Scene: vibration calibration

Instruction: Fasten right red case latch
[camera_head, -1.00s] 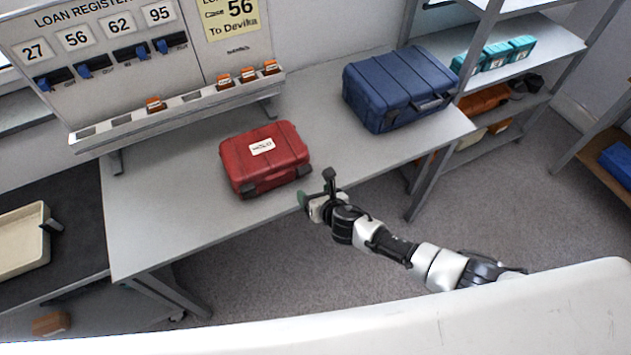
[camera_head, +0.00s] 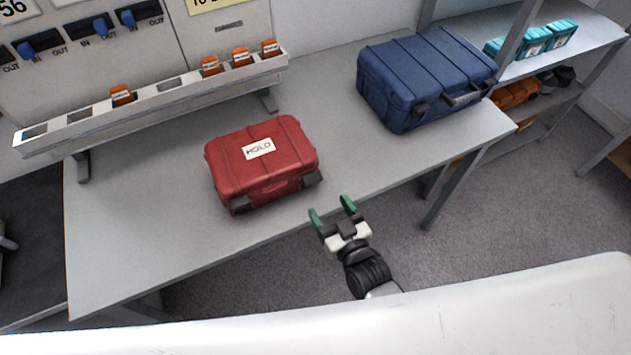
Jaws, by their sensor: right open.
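The red case (camera_head: 262,162) lies closed on the grey table, with a white label reading "HOLD" on its lid. Its right latch (camera_head: 312,178) is a dark piece at the right end of the front side; I cannot tell whether it is fastened. A matching left latch (camera_head: 240,204) is at the left end of the front. My right gripper (camera_head: 332,208) is open and empty, its green-tipped fingers pointing toward the table. It is just off the table's front edge, below and right of the right latch, apart from the case. My left gripper is not in view.
A larger blue case (camera_head: 425,76) stands at the table's right end. A rack with orange tags (camera_head: 210,66) runs along the table's back. Shelves (camera_head: 560,50) with teal boxes are at the right. The grey table (camera_head: 150,225) is clear left of the red case.

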